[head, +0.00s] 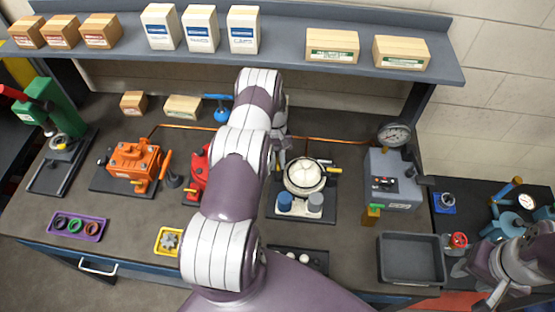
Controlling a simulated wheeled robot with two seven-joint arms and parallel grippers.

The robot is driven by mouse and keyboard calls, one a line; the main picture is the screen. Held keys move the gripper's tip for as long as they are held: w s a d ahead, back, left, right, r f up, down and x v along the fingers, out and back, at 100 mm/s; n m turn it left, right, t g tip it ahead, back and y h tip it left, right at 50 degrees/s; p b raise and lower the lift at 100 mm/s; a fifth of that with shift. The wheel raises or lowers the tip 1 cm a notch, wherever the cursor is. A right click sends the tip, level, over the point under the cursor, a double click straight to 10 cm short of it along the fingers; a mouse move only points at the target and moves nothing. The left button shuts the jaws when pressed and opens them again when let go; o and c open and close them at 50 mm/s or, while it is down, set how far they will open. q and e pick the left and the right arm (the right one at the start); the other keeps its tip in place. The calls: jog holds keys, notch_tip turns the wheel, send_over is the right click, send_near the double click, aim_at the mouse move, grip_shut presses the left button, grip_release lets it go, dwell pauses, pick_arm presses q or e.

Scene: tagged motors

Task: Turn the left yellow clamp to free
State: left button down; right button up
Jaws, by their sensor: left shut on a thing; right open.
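A round device with a white top (304,176) stands on a dark base at the middle of the bench. A yellow clamp (331,169) shows at its right side. The left yellow clamp is hidden behind my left arm and hand. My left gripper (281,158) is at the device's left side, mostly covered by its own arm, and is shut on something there. Its fingertips and the clamp's angle cannot be made out. My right gripper (487,288) is open and empty at the lower right, beyond the grey tray.
An orange motor (134,163) and a partly hidden red unit (197,174) are left of my arm. A grey gauge box (393,181) and an empty grey tray (411,259) are right. A shelf (280,55) with boxes spans the back.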

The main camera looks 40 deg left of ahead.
pick_arm(q)
jog(key=c, duration=1.2)
grip_release()
jog(key=shift+o, duration=0.8)
jog(key=shift+w+a, duration=0.1)
